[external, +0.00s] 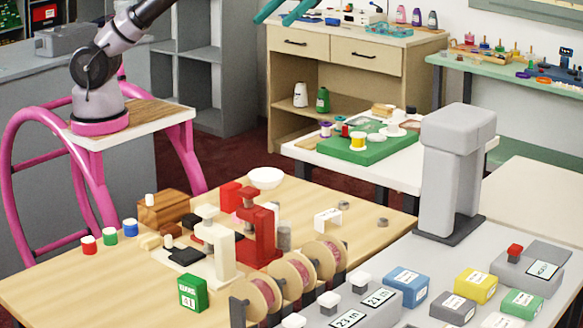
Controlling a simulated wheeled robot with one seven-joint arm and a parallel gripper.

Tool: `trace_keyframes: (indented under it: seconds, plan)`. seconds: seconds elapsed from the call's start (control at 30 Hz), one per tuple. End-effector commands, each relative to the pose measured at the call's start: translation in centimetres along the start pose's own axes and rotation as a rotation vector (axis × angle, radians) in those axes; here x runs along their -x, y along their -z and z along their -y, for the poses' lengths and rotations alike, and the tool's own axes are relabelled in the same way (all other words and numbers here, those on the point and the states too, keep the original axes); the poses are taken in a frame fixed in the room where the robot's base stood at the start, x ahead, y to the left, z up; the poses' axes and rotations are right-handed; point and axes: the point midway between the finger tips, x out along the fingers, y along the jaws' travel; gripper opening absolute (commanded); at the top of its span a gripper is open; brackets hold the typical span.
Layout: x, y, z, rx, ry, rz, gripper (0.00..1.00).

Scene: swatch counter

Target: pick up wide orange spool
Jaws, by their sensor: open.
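Two teal fingers of my gripper (273,20) show at the top edge, apart and empty; the rest of it is out of frame. They appear in front of the beige cabinet's top and well up from the spools. A green mat (348,153) on the white table at the back holds several small spools. A yellow-orange spool (357,142) with pale flanges stands near its middle. I cannot tell for sure that this is the wide orange spool.
A tall grey post (453,165) stands right of the mat. The wooden table in front holds a red press (262,235), a white bowl (266,178) and large tan-flanged spools (290,278). A beige cabinet (350,70) stands behind the mat's table.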

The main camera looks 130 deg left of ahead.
Motion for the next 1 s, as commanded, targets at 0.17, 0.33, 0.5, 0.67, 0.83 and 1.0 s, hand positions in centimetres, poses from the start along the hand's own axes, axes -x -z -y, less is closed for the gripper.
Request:
trace_keyframes:
  seconds: [0.17,0.33,0.5,0.67,0.83,1.0]
  plan:
    - [1.8,1.6,-1.1,0.071,-0.015,0.079,0.84]
    - [0.3,4.7,-0.8,0.085,-0.013,0.086,0.84]
    - [-2.5,9.9,-0.4,0.086,-0.012,0.086,0.84]
    - [-5.9,16.5,0.1,0.086,-0.011,0.087,0.84]
    - [-10.2,24.6,0.7,0.086,-0.011,0.088,0.84]
    - [-14.8,33.3,1.3,0.085,-0.011,0.087,0.84]
